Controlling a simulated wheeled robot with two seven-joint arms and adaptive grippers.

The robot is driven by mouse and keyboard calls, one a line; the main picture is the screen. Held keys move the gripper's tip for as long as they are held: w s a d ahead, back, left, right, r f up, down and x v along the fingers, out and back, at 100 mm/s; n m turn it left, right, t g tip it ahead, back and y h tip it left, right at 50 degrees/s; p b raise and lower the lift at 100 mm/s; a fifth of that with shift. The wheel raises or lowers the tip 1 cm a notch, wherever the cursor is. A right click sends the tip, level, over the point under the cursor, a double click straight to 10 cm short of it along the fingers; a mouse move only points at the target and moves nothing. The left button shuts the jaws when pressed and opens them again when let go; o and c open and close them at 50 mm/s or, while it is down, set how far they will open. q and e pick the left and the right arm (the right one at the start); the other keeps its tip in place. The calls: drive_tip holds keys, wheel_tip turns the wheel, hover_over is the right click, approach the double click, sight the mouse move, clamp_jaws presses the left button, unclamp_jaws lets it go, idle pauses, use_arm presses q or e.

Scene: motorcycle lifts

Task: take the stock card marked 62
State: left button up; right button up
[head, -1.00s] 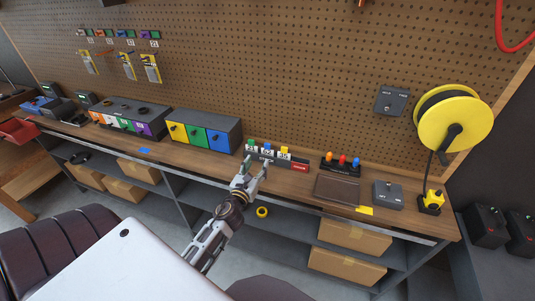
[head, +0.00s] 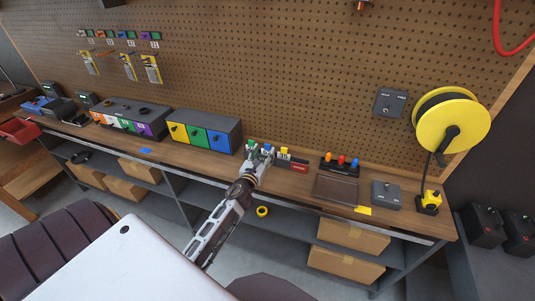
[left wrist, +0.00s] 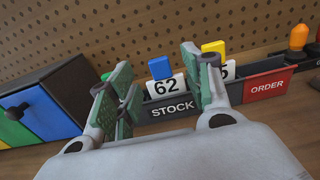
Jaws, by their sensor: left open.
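The stock card marked 62 (left wrist: 167,87), white with a blue tab (left wrist: 161,68), stands upright in the dark holder labelled STOCK (left wrist: 172,110). In the head view its blue tab (head: 268,148) shows just beyond my left gripper (head: 259,160). That gripper is open and empty. In the left wrist view its green-padded fingers (left wrist: 158,78) stand on either side of the card, with gaps between. A yellow-tabbed card (left wrist: 216,48) is partly hidden by the right finger. A green-tabbed card (head: 250,145) shows at the left in the head view. My right gripper is out of view.
A red ORDER section (left wrist: 265,88) adjoins the holder on the right. A cabinet with yellow, green and blue drawers (head: 203,132) stands to the left. A brown tray (head: 337,189) and a grey switch box (head: 387,194) lie to the right. The pegboard rises behind.

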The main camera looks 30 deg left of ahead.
sight(267, 145)
use_arm(q)
drive_tip(key=shift+w+a, duration=0.1)
drive_tip(key=shift+w, duration=0.2)
drive_tip(key=shift+r+p+x, duration=0.15)
drive_tip(key=shift+p+x, duration=0.15)
drive_tip(key=shift+x, duration=0.4)
drive_tip(key=shift+r+p+x, duration=0.15)
drive_tip(key=shift+p+x, duration=0.15)
drive_tip(key=shift+x, duration=1.45)
drive_tip(key=shift+f, duration=0.1)
drive_tip(key=c, duration=1)
